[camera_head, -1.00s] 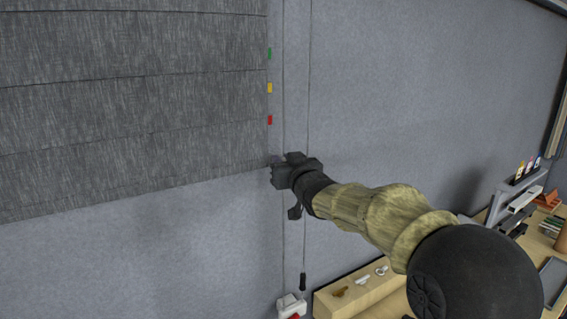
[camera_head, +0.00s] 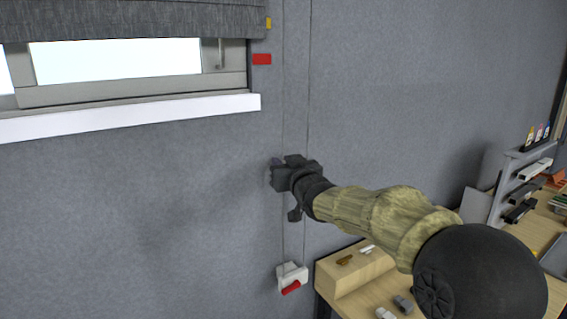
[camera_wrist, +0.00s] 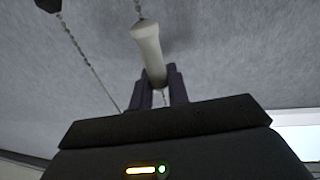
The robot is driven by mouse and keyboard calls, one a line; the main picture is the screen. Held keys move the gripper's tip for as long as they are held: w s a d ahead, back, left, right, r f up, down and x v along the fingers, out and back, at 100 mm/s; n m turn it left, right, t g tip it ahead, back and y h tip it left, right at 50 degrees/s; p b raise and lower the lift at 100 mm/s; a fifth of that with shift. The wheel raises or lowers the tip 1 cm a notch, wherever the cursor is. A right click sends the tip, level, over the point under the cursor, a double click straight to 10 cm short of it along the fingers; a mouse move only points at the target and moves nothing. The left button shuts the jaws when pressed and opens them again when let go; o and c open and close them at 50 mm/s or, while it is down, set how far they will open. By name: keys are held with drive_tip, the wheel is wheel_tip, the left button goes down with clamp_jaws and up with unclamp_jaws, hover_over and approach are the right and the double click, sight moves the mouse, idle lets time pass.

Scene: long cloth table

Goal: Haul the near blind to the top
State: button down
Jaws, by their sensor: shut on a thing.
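The grey fabric blind (camera_head: 130,20) hangs at the upper left in the head view. Its lower edge is between the yellow marker (camera_head: 268,23) and the red marker (camera_head: 262,59), with window glass (camera_head: 120,62) showing below. The blind's top is out of view.
A second beaded cord with a dark end piece (camera_wrist: 47,4) hangs beside the pull. A white wall fitting with a red lever (camera_head: 291,287) is below my gripper. A wooden desk with a box (camera_head: 350,275) and a rack (camera_head: 520,180) stands at the right.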

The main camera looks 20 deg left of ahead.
wheel_tip(320, 180, down, 26)
drive_tip(key=b, duration=2)
drive_tip(key=c, duration=1.7)
unclamp_jaws()
drive_tip(key=shift+r, duration=0.15)
drive_tip(key=v, duration=1.7)
drive_tip(key=shift+r+b, duration=0.3)
drive_tip(key=shift+b, duration=0.1)
drive_tip(key=shift+s+h, duration=0.15)
drive_tip(key=shift+h, duration=0.15)
